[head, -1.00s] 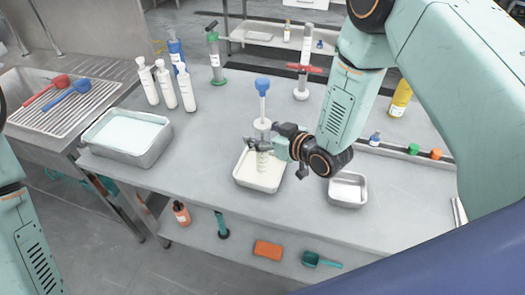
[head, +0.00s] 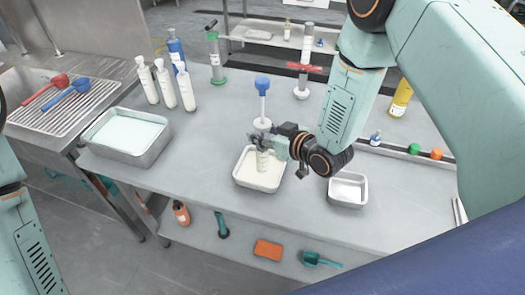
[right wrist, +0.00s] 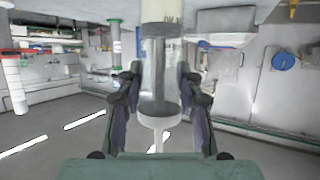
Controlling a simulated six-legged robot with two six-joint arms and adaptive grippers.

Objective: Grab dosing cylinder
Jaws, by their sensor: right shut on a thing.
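My right gripper (head: 260,143) comes in from the right and is shut on the cylinder. Its fingers (right wrist: 158,100) touch both sides in the right wrist view. I cannot tell whether the cylinder's end touches the tray. My left gripper is out of view; only part of my left arm shows.
An empty metal tray (head: 348,202) lies to the right. White bottles (head: 165,85) and a larger tray (head: 127,154) stand left. Table between them is clear.

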